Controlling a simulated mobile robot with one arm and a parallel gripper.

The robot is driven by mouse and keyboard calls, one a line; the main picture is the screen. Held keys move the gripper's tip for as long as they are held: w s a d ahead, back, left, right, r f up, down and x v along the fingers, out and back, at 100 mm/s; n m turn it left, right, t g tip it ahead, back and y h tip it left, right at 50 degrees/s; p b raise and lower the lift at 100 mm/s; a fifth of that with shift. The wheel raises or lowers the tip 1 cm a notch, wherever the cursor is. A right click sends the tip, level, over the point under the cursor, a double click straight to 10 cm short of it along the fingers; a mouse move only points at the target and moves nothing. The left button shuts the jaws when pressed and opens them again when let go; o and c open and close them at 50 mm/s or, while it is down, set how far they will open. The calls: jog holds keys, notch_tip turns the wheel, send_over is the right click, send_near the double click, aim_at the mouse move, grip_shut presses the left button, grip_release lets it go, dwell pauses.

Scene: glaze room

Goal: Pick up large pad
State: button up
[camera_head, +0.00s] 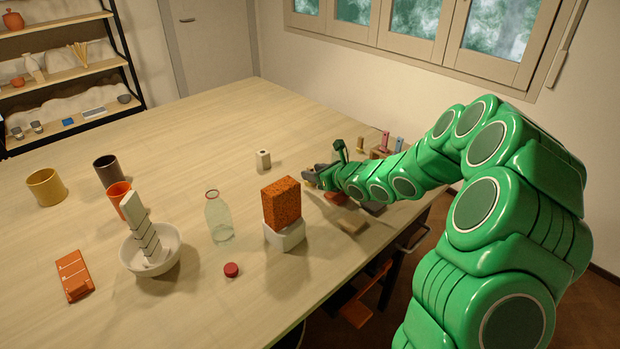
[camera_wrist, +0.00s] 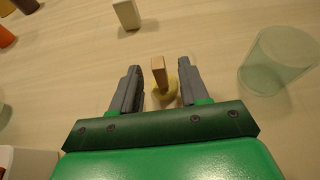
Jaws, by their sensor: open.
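A small yellowish round pad (camera_wrist: 163,96) with an upright wooden grip (camera_wrist: 158,72) lies on the table in the wrist view. It looks like the large pad, though its label does not show. My gripper (camera_wrist: 161,78) is open, with one grey finger on each side of the pad and a visible gap to each. In the head view my gripper (camera_head: 314,177) is low over the right part of the table, and the pad cannot be made out there.
A pale block (camera_head: 263,160) stands ahead of my gripper. A clear glass vessel (camera_wrist: 280,60) is close on the right in the wrist view. An orange sponge-like block (camera_head: 281,202) sits in a white holder (camera_head: 286,238). A bottle (camera_head: 219,218) and white bowl (camera_head: 150,258) stand left.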

jog(key=shift+c, duration=0.2)
grip_shut()
dwell(0.3)
jog(key=shift+r, duration=0.55)
notch_tip(320, 180, up, 2)
jog(key=shift+r, duration=0.15)
jog(key=s+d+r, duration=0.3)
jog(key=s+r, duration=0.6)
jog(key=s, duration=0.4)
jog(key=shift+s+r, duration=0.25)
jog(key=shift+s, duration=0.05)
